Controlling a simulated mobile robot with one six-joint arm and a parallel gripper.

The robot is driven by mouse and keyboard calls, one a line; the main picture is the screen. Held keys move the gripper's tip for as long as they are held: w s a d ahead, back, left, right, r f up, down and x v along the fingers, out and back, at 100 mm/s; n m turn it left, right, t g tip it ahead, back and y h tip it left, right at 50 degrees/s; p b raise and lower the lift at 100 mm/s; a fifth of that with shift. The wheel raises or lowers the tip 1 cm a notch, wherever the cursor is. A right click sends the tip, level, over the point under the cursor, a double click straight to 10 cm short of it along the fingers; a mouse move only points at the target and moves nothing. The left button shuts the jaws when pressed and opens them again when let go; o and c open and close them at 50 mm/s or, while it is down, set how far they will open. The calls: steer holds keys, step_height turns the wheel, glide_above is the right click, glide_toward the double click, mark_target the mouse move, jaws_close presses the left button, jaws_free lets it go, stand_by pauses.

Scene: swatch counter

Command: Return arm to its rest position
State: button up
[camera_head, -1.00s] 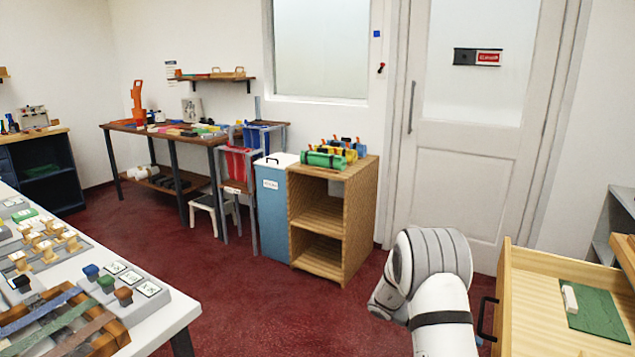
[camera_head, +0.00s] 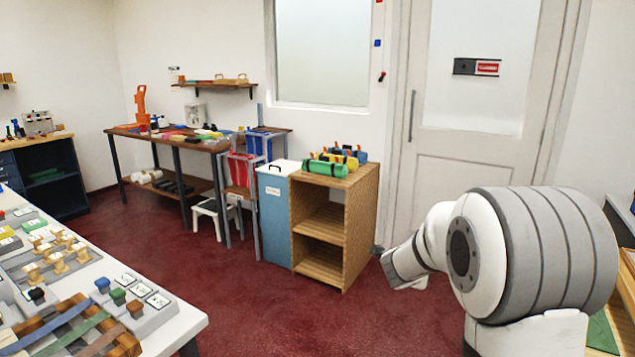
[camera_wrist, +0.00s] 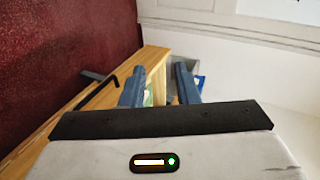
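In the head view, my white and grey arm fills the lower right, bent, with a large ringed joint close to the camera. I cannot make out the gripper's fingers in the head view.
The wooden unit at right is mostly hidden behind my arm; a strip of green mat (camera_head: 601,334) shows. A wooden shelf unit (camera_head: 359,232) and blue bin (camera_head: 272,220) stand mid-room. A white counter (camera_head: 186,322) is at left. Red floor between is clear.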

steer(key=s+a+r+n+y+p, duration=0.2)
steer(key=s+a+r+n+y, duration=0.2)
steer(key=s+a+n, duration=0.25)
steer(key=s+a+r+n+y+p, duration=0.2)
steer(key=s+a+r+n+y, duration=0.1)
steer(key=s+a+n+y, duration=0.3)
steer(key=s+n+g+h+p, duration=0.1)
steer(key=s+n+g, duration=0.3)
steer(key=s, duration=0.7)
steer(key=s+f+n+g+h+p, duration=0.1)
steer(key=s+n+g, duration=0.3)
steer(key=s+n, duration=0.3)
steer(key=s, duration=0.4)
steer(key=shift+s+d+p, duration=0.15)
steer(key=shift+d+p, duration=0.1)
steer(key=shift+p, duration=0.1)
steer(key=shift+n, duration=0.25)
